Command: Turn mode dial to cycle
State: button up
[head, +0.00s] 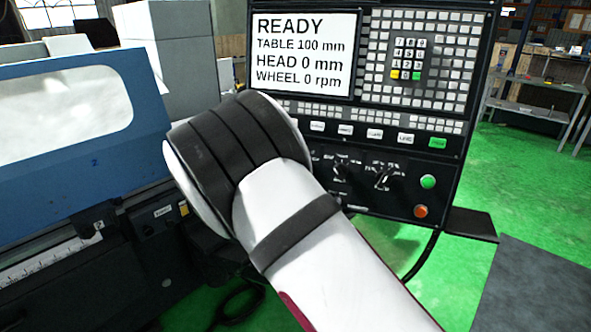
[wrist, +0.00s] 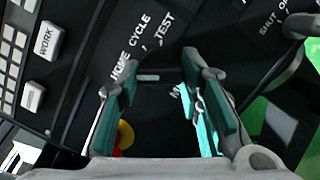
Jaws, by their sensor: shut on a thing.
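My gripper (wrist: 157,76) shows in the wrist view, its two teal-padded fingers on either side of the dark mode dial (wrist: 160,68). It is shut on the dial. A short white mark shows on the dial. The labels HOME, CYCLE and TEST (wrist: 152,42) are printed around its upper left side, CYCLE above the dial. Which label the mark points at is hard to tell. In the head view my arm hides the gripper and this dial.
The control panel's screen (head: 304,52) reads READY, table 100 mm, head 0 mm, wheel 0 rpm. The blue grinder cover (head: 80,145) is at left.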

jog(key=m+g+b, duration=0.1)
jog(key=m, duration=0.4)
jog(key=shift+w+m+b, duration=0.15)
jog(key=shift+m+b, duration=0.2)
jog(key=shift+m, duration=0.05)
jog(key=shift+d+r+m+g+y+b, duration=0.1)
jog(key=shift+m+g+y+b, duration=0.25)
jog(key=shift+m+b, duration=1.3)
jog(key=shift+m+p, duration=0.55)
jog(key=shift+m, duration=0.1)
jog(key=o, duration=1.2)
jog(key=shift+c, duration=0.2)
jog(key=v, duration=1.2)
